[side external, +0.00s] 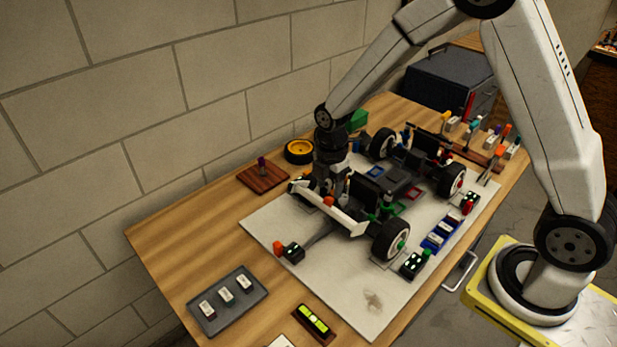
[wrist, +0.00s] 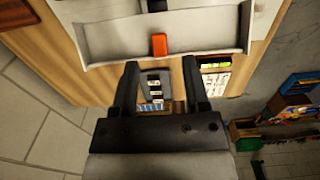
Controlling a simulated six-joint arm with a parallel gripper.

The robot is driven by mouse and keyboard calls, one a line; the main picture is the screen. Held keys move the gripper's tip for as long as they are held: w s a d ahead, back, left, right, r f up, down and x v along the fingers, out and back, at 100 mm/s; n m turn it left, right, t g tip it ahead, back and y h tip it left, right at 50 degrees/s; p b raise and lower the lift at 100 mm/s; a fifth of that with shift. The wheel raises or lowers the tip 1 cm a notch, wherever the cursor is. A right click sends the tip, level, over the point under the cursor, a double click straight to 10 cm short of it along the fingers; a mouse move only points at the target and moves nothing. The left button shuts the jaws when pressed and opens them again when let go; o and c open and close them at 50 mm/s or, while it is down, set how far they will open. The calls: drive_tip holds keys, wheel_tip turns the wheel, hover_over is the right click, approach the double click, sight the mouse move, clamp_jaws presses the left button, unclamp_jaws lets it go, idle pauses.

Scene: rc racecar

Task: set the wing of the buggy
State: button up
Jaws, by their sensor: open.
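The buggy (side external: 395,183) stands on a pale mat (side external: 372,298), with black wheels and a dark open frame. Its white wing (side external: 345,216) spans the near end and has an orange tab (side external: 328,201) at the middle. In the wrist view the wing (wrist: 205,37) crosses the top, with the orange tab (wrist: 159,44) just beyond the fingertips. My gripper (wrist: 160,66) is open, its two fingers on either side of the tab's line, and nothing is seen held. In the side view it points down close behind the wing; its fingertips are partly hidden there.
A grey tray (side external: 228,300) with several small white-topped parts lies at the near left. A green-yellow level (side external: 314,320) lies beside it. A loose yellow-rimmed wheel (side external: 299,151) and a wooden block (side external: 263,176) are near the wall. A blue tray (side external: 440,233) lies right of the buggy.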

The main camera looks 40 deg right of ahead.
sight(329, 198)
drive_tip(key=shift+f, duration=1.85)
clamp_jaws()
